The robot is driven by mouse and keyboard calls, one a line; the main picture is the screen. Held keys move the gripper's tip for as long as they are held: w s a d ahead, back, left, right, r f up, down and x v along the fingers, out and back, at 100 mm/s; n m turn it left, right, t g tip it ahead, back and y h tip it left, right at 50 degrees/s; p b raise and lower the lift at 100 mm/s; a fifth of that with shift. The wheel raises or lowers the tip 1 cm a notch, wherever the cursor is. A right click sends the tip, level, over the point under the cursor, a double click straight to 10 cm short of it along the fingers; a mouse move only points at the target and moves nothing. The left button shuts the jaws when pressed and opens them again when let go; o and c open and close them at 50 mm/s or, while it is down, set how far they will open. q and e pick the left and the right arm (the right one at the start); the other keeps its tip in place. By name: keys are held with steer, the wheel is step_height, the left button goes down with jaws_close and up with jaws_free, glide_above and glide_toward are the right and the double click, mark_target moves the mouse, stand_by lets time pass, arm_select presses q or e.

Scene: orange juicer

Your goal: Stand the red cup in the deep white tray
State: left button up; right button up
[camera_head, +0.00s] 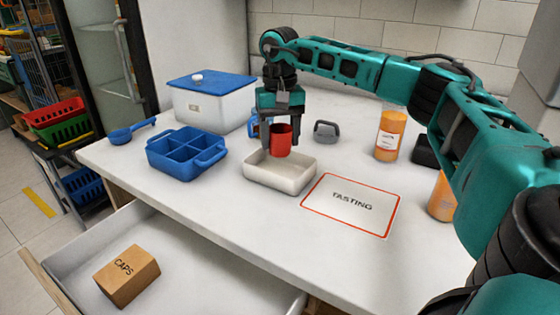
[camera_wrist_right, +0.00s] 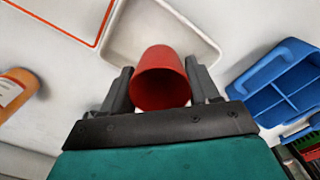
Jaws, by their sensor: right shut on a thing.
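The red cup (camera_head: 281,139) is upright between the fingers of my right gripper (camera_head: 281,143), which is shut on it. The cup is over the back part of the deep white tray (camera_head: 292,183). I cannot tell whether its base touches the tray floor. In the right wrist view, the open mouth of the cup (camera_wrist_right: 160,88) shows between the two fingers (camera_wrist_right: 162,90), with the white tray (camera_wrist_right: 203,41) beyond it. My left gripper is not in view.
A blue divided caddy (camera_head: 187,152) stands left of the tray, and a white bin with blue lid (camera_head: 212,106) behind. A TASTING sign (camera_head: 350,205) lies at right. Orange bottles (camera_head: 390,135) stand farther right. An open drawer holds a CAPS box (camera_head: 127,275).

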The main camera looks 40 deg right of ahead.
mark_target(280, 155)
step_height(280, 155, down, 5)
steer(key=shift+f+b, duration=0.15)
steer(key=shift+b, duration=0.45)
steer(key=shift+f, duration=0.2)
steer(key=shift+f, duration=0.1)
steer(key=o, duration=1)
step_height(280, 155, up, 12)
steer(key=p, duration=0.3)
steer(key=shift+s, duration=0.1)
